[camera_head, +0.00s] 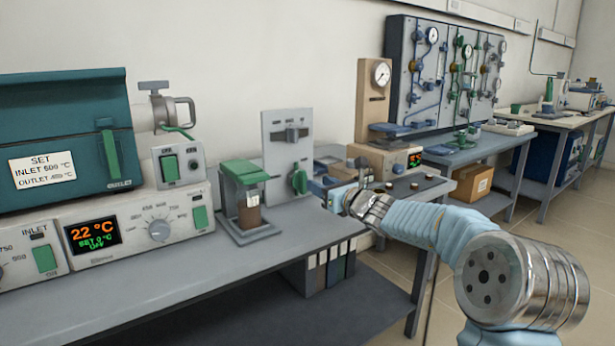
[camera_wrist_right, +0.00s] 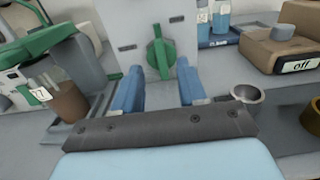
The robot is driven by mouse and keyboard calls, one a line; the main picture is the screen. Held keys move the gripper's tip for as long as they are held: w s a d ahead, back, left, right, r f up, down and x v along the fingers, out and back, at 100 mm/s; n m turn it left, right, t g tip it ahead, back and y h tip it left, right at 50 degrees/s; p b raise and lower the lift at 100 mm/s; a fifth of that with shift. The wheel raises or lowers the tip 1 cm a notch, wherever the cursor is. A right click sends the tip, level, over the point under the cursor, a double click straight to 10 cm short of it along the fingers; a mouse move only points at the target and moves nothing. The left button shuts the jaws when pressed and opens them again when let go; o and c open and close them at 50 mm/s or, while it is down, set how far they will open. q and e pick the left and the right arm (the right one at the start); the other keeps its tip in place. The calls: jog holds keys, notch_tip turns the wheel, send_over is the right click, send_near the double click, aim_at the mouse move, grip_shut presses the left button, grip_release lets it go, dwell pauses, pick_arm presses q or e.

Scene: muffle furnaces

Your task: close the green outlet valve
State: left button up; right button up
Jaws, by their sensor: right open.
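The green valve handle (camera_head: 299,178) is on the lower front of an upright light-grey panel (camera_head: 288,130) at the back of the bench. In the right wrist view the green handle (camera_wrist_right: 160,52) stands roughly upright on the panel face, ahead of and between my fingers. My right gripper (camera_head: 328,196) is just to the right of the handle in the head view. The wrist view shows its two blue fingers (camera_wrist_right: 160,84) spread apart with nothing between them. They appear short of the handle, not touching it. My left gripper is not in view.
A green-and-grey stand with a brown container (camera_head: 250,212) is left of the panel. In the wrist view, a small metal cup (camera_wrist_right: 247,94) and a brown box (camera_wrist_right: 285,50) are to the right.

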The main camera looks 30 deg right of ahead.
aim_at(305, 176)
jog(key=w, duration=0.4)
jog(key=w+p, duration=0.1)
jog(key=w, duration=0.1)
jog(key=shift+w+a, duration=0.1)
jog(key=shift+a, duration=0.15)
grip_shut()
